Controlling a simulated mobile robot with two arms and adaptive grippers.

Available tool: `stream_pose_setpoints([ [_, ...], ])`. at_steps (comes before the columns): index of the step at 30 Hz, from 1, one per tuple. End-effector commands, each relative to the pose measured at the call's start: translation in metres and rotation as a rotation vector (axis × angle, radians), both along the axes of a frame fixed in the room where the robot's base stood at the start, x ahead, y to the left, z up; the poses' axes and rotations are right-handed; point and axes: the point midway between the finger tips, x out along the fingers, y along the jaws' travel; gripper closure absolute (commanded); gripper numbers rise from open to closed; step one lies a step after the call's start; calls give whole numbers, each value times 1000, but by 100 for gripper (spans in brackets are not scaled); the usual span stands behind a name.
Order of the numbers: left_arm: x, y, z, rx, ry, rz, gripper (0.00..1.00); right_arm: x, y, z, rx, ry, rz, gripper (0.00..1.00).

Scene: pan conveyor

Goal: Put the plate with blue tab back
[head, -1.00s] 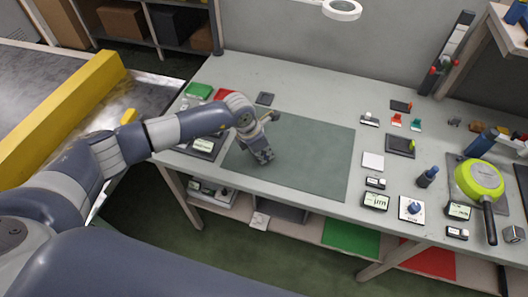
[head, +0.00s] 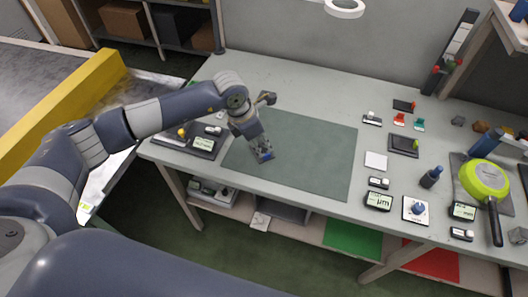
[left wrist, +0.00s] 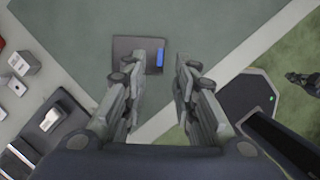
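The plate with blue tab shows in the left wrist view as a small dark square plate (left wrist: 126,46) with a blue tab (left wrist: 160,57) on its right side. It appears over the green mat (left wrist: 215,25), near the mat's pale front border. My left gripper (left wrist: 160,62) points down with its fingers apart and mat visible between them. The left finger covers part of the plate; contact cannot be told. In the head view the left gripper (head: 262,155) is over the left part of the mat (head: 310,155), with blue showing at its tip.
A dark instrument with a display (head: 203,143) is left of the mat. To the right are a white square (head: 376,160), gauges (head: 378,201), a blue-topped knob block (head: 416,209) and a green round pan (head: 484,180). The mat's right half is clear.

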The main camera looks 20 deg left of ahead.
Motion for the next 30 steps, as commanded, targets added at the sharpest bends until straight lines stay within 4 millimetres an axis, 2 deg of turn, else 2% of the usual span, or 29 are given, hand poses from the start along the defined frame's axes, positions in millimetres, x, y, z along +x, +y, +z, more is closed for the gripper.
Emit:
stream_pose_setpoints([
  [1, -2, 3, 9, 0, -4, 0, 74, 0, 0, -8, 0, 0, 0, 100],
  [6, -8, 9, 38, 1, -4, 0, 74, 0, 0, -16, 0, 0, 0, 100],
  [10, -11, 12, 52, 0, -3, 2, 74, 0, 0, -19, 0, 0, 0, 100],
  [15, -13, 13, 58, 0, 2, 1, 74, 0, 0, -19, 0, 1, 0, 100],
  [27, -13, 13, 58, -1, 1, 0, 74, 0, 0, -19, 0, 1, 0, 100],
  [30, -15, 6, 58, -20, 3, -6, 74, 0, 0, -19, 0, 1, 0, 100],
])
